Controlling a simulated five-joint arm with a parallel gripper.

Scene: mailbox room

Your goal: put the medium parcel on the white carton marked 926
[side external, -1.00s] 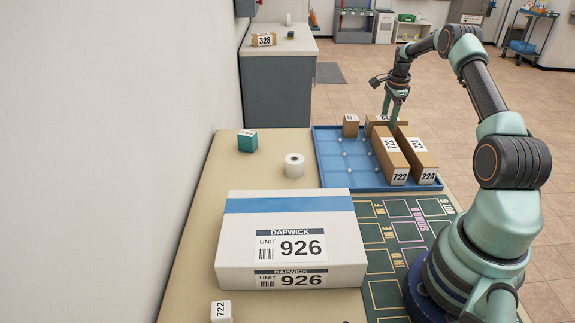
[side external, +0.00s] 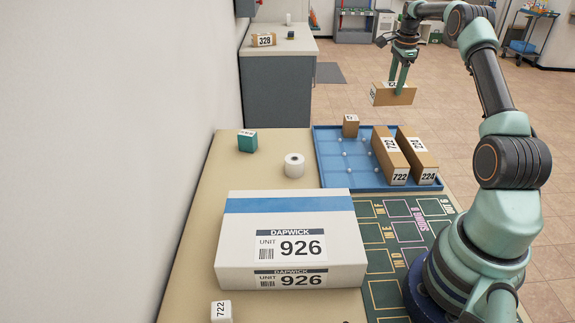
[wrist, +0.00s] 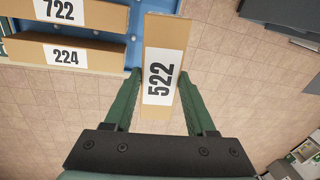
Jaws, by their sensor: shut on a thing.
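My gripper (side external: 401,84) is shut on a brown parcel (side external: 386,96) and holds it in the air above and behind the blue tray. In the wrist view the held parcel (wrist: 165,45) shows a white label reading 522 between the two green fingers (wrist: 160,105). The white carton marked 926 (side external: 290,215) lies on the table at the front, with a blue stripe across its top. Its top is bare. Two longer brown parcels, marked 722 (side external: 390,160) and 224 (side external: 418,158), and a small brown parcel (side external: 351,128) stand in the tray.
The blue tray (side external: 330,183) stands behind a green marked mat (side external: 400,222). A wall runs along the left.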

